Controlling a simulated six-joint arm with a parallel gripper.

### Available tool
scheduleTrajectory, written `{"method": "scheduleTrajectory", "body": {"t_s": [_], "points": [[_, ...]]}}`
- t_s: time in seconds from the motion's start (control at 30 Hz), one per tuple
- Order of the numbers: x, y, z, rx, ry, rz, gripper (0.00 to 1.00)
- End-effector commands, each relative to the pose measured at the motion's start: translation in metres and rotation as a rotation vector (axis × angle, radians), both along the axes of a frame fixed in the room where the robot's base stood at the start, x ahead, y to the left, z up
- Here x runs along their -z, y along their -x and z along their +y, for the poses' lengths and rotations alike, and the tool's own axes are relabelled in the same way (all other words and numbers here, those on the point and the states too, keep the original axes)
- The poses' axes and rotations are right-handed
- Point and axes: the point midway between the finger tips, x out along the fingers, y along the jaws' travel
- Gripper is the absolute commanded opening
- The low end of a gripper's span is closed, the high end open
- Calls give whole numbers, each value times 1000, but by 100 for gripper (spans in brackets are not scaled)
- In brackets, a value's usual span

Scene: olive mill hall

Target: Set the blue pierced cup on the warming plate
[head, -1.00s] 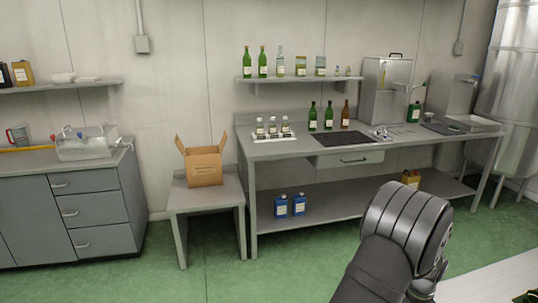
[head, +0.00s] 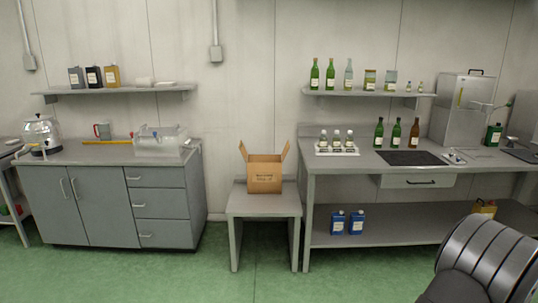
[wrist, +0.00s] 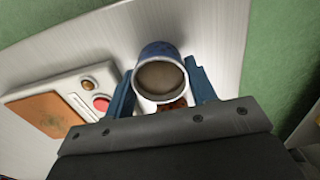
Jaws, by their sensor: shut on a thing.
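A blue cup (wrist: 157,50) with a pale rim and beige inside shows in the wrist view. My gripper (wrist: 160,80) is shut on it, a blue finger on each side. No piercing can be made out from here. A white device (wrist: 22,91) with an orange-brown square top, a round knob and a red button lies left of the cup on a pale surface. It looks like the warming plate, but I cannot be sure. In the head view neither cup nor gripper shows, only my arm at the lower right.
A pale worktop (wrist: 216,35) lies beneath the cup, with green floor beyond. A small reddish-brown thing (wrist: 174,104) is partly hidden below the cup. In the head view, a cardboard box (head: 265,176) stands on a low table between a grey cabinet (head: 100,200) and a steel bench (head: 350,166).

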Motion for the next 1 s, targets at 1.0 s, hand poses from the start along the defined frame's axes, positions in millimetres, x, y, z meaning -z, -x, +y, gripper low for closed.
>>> {"method": "scheduleTrajectory", "body": {"t_s": [1.0], "points": [[-66, 0, 0, 0, 0, 0, 36]]}}
